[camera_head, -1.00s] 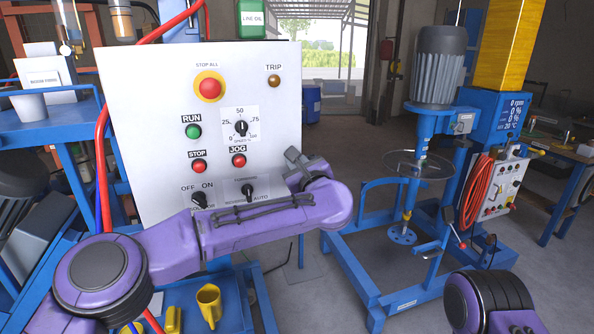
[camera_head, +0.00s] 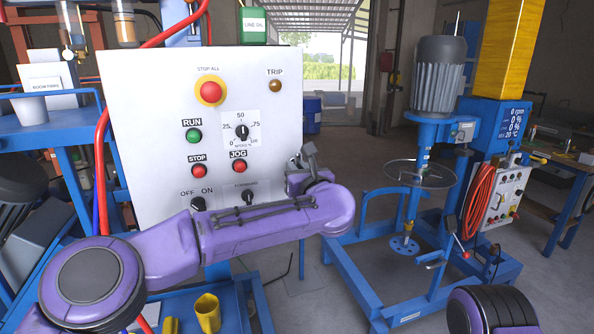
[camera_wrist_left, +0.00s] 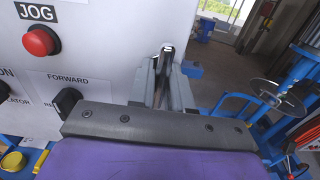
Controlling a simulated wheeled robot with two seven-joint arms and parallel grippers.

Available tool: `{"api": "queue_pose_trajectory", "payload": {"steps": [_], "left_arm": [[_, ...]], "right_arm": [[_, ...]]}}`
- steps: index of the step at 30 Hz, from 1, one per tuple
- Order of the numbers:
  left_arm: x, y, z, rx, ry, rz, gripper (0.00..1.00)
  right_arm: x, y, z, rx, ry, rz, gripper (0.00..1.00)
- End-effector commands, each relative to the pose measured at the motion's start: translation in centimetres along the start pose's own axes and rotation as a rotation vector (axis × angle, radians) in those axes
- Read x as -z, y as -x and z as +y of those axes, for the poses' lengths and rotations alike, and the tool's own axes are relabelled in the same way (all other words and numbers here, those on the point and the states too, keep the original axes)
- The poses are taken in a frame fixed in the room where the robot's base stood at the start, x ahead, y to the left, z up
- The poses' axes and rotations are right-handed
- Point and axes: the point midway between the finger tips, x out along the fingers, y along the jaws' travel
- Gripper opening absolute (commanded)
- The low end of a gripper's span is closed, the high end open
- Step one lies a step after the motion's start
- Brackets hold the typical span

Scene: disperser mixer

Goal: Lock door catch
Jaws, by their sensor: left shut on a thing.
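The white control cabinet door (camera_head: 150,90) faces me in the head view, with its right edge beside my left gripper. My left gripper (camera_head: 308,160) is at that edge, low on the right. In the left wrist view its grey fingers (camera_wrist_left: 163,82) are shut around a narrow metal piece at the cabinet's side, which appears to be the door catch (camera_wrist_left: 166,52). The fingers hide most of the catch, and I cannot tell whether it is locked. My right gripper is out of view; only a purple part of my right arm shows at the bottom right.
The door carries a red stop button (camera_head: 210,90), a green run button (camera_head: 194,135) and several other controls. A blue mixer stand (camera_head: 445,210) is at the right, with a red coiled cable (camera_head: 479,200). Open floor (camera_head: 300,285) lies between cabinet and mixer.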

Motion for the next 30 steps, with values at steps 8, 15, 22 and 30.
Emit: {"api": "queue_pose_trajectory", "payload": {"steps": [8, 15, 22, 30], "left_arm": [[-0.2, 0.0, 0.0, 0.000, 0.000, -0.003, 0.39], [-0.1, 0.1, 0.0, 0.000, 0.001, -0.002, 0.39], [0.5, 3.7, -0.1, 0.004, 0.002, -0.005, 0.39], [0.1, 9.4, -0.1, 0.002, 0.000, -0.006, 0.39]], "right_arm": [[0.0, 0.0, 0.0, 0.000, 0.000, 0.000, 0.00], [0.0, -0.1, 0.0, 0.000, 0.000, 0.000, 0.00], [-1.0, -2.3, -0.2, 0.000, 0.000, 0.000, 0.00], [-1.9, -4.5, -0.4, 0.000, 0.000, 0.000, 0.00]]}}
